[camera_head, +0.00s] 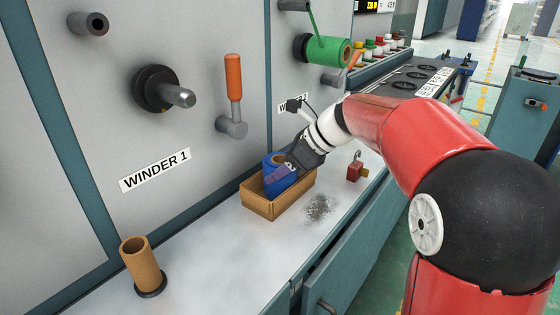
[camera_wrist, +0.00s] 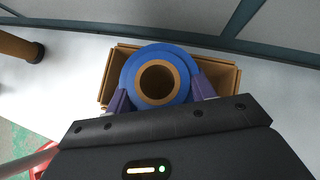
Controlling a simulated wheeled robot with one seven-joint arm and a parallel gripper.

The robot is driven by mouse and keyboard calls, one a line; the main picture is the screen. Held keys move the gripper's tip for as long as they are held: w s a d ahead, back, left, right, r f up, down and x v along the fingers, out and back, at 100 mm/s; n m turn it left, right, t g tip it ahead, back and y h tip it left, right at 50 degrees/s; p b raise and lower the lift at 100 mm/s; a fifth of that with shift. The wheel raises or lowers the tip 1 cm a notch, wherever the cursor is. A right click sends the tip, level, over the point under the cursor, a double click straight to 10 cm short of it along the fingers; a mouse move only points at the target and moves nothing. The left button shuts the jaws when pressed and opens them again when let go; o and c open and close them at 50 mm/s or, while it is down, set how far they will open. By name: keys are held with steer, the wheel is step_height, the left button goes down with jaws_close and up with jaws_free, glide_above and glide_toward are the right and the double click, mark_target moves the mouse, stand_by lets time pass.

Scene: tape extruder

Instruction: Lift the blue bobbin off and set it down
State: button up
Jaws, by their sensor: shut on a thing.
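The blue bobbin (camera_head: 273,183) is in the cardboard box (camera_head: 264,207) on the pale ledge below the machine panel. In the wrist view the bobbin (camera_wrist: 183,66) shows its brown hollow core facing the camera. My gripper (camera_head: 284,171) is shut on it, with one purple finger at each side in the wrist view (camera_wrist: 161,100). The box (camera_wrist: 228,76) surrounds the bobbin there. The bobbin's underside is hidden, so I cannot tell whether it touches the box floor. The winder 1 spindle (camera_head: 178,96) is bare.
A brown core tube (camera_head: 141,265) stands on a dark base at the front left of the ledge. A red padlock-like item (camera_head: 355,169) and a grey debris patch (camera_head: 319,208) lie right of the box. An orange-handled lever (camera_head: 233,90) sticks out above. The ledge between tube and box is clear.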

steer(key=shift+f, duration=0.15)
steer(key=o, duration=1.5)
steer(key=shift+c, duration=0.2)
steer(key=v, duration=0.7)
steer(key=shift+d+r, duration=0.25)
steer(key=shift+d, duration=0.05)
steer(key=shift+s, duration=0.15)
